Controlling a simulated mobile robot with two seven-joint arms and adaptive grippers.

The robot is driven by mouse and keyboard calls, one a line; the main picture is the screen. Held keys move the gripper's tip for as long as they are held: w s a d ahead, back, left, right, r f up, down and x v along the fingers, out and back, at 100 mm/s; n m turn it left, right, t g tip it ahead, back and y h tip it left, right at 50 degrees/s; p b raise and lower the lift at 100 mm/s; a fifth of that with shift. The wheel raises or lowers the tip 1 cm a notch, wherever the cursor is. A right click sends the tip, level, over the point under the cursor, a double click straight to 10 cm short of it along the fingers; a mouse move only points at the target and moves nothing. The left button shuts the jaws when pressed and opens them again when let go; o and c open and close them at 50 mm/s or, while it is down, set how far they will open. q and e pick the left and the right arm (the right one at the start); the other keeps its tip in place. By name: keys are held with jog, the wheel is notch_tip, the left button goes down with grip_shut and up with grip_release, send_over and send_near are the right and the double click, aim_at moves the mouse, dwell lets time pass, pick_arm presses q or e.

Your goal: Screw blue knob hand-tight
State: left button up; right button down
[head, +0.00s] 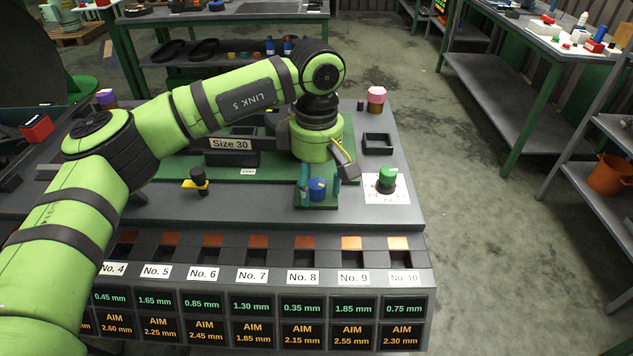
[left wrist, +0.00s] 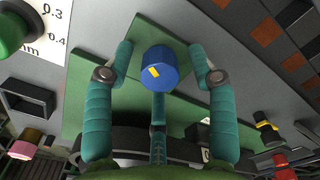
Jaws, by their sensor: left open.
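The blue knob (head: 317,189) with a yellow mark sits on a small green plate at the front of the bench fixture. It also shows in the left wrist view (left wrist: 158,68), its yellow mark facing the camera. My left gripper (head: 320,186) is pointed down over it. In the left wrist view the teal fingers of my left gripper (left wrist: 161,50) are spread wide, one on each side of the knob, with gaps between them and it. What the knob is seated on is hidden beneath it. My right gripper is not in view.
A green knob (head: 387,178) on a white scale card stands to the right. A black and yellow knob (head: 198,182) stands to the left. An empty black tray (head: 378,143) and a pink-topped part (head: 376,96) are behind. Numbered bins and gap displays (head: 257,318) line the front.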

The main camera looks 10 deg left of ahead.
aim_at(317, 183)
pick_arm(q)
notch_tip(317, 183, up, 12)
jog(key=shift+f, duration=0.15)
dwell(0.4)
